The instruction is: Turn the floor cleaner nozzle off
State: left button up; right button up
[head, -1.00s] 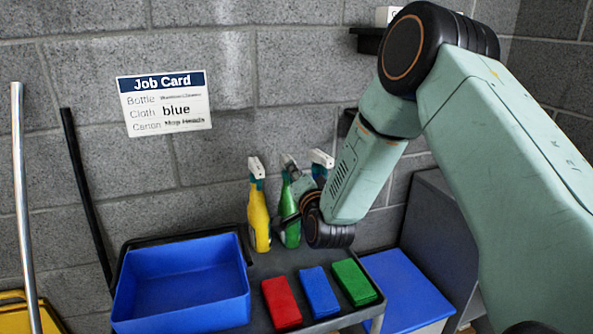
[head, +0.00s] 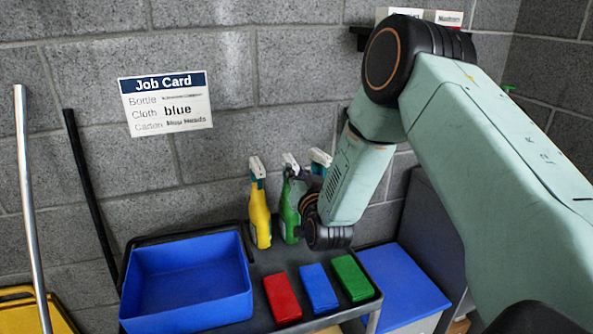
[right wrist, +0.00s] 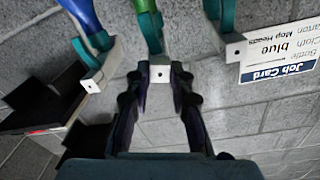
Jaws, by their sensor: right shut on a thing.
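Three spray bottles stand at the back of a grey cart. They are a yellow bottle (head: 260,218), a green bottle (head: 287,212) and a blue one (head: 321,163), mostly hidden behind my right arm. Each has a teal trigger head with a white nozzle tip. My right gripper (head: 301,190) is at the head of the green bottle. In the right wrist view, which is upside down, my right gripper (right wrist: 160,84) is shut on the middle bottle's white nozzle (right wrist: 160,72). The bottles' labels cannot be read. My left gripper is out of view.
A blue tray (head: 247,270) sits at the cart's left. Red (head: 282,297), blue (head: 318,287) and green (head: 352,277) cloths lie at the front. A job card (head: 165,100) hangs on the wall. A blue-topped box (head: 405,285) stands right.

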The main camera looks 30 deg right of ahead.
jog(key=shift+f+n+p, duration=0.15)
jog(key=shift+n+p, duration=0.85)
jog(key=shift+n, duration=1.2)
jog(key=o, duration=0.6)
jog(key=p+v, duration=0.1)
jog(key=v, duration=0.6)
jog(key=shift+p, duration=0.4)
